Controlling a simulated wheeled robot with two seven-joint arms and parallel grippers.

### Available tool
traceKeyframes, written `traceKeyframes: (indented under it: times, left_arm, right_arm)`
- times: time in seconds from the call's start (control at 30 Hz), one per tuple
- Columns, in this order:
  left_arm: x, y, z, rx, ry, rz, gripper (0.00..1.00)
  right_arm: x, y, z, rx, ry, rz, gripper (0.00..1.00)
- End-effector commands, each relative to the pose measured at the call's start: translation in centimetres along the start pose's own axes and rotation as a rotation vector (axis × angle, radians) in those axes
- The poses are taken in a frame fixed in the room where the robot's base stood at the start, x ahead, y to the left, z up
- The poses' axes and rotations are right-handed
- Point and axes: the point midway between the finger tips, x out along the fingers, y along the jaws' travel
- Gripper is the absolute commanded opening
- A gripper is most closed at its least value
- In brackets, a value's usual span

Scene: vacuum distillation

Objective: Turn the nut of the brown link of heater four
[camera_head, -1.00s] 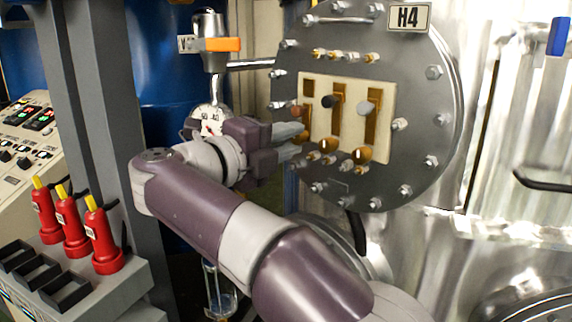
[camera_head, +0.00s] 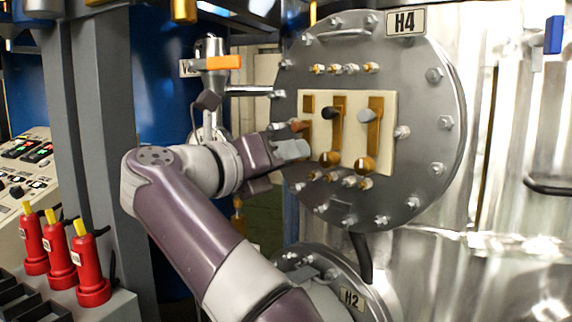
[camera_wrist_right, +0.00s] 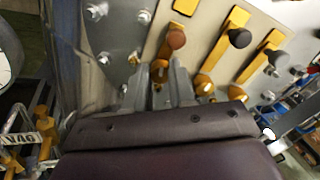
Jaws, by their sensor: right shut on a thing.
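Heater four (camera_head: 425,90) is a round grey bolted flange marked H4, with a cream panel (camera_head: 386,165) bearing three brass links. The brown link's knob (camera_head: 299,126) is at the panel's left; it also shows in the right wrist view (camera_wrist_right: 176,39). My right gripper (camera_head: 298,149) reaches in from the left, just below that knob. In the right wrist view its two fingers (camera_wrist_right: 160,84) are shut around the brass nut (camera_wrist_right: 160,73) at the link's lower end. The fingers hide the nut in the head view. My left gripper is not in view.
The black-knobbed link (camera_head: 337,125) and grey-knobbed link (camera_head: 369,122) are close on the right. A grey post (camera_head: 98,120) stands left of my arm. Red yellow-tipped bottles (camera_head: 88,265) are lower left. An orange-handled valve (camera_head: 221,62) is above my wrist.

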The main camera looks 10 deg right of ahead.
Motion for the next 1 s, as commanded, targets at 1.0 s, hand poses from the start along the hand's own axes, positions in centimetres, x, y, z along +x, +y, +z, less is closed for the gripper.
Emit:
traceKeyframes:
  times: [1.0]
  left_arm:
    - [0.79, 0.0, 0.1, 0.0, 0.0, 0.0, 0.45]
  right_arm:
    - [0.05, -0.38, 0.27, 0.202, -0.006, -0.001, 0.37]
